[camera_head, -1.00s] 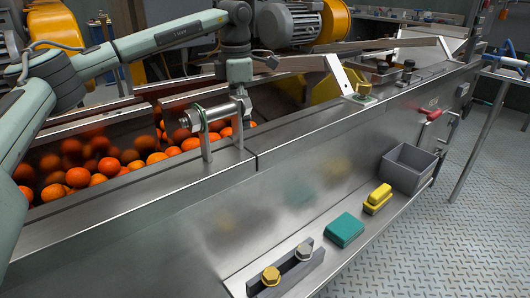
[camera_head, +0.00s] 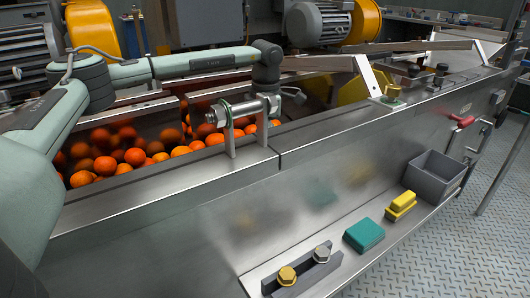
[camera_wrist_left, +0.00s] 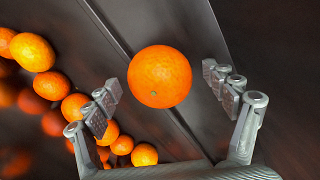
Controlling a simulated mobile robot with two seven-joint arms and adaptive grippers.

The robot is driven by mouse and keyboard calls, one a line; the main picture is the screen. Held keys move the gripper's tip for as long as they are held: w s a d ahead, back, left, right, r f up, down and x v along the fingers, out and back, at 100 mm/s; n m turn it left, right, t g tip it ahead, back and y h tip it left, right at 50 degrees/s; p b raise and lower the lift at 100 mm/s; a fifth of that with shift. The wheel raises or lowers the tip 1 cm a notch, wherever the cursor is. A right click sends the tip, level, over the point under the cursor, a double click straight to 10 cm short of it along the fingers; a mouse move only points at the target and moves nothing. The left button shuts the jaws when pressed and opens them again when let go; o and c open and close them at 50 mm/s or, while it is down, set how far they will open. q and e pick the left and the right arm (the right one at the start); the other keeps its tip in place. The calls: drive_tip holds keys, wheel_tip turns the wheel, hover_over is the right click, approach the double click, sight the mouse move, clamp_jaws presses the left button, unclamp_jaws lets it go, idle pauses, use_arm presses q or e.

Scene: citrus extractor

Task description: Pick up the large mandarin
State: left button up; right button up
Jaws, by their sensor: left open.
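A large orange mandarin (camera_wrist_left: 160,76) shows in the left wrist view, alone on a dark metal surface beside a seam, with a small stem mark. My left gripper (camera_wrist_left: 162,88) is open, with one finger to the left of the mandarin and one to the right in the picture. I see gaps on both sides, and cannot tell how far ahead of the fingertips the fruit lies. My right gripper is not in view.
Several smaller oranges (camera_head: 134,156) lie heaped in the trough, close to the left finger. A bolted clamp (camera_head: 243,108) stands on the trough's rim before my wrist. A grey bin (camera_head: 433,176), a teal block (camera_head: 364,235) and yellow blocks (camera_head: 401,204) sit on the front ledge.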

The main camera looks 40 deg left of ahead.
use_arm(q)
drive_tip(key=c, duration=1.4)
drive_tip(key=shift+r, duration=0.1)
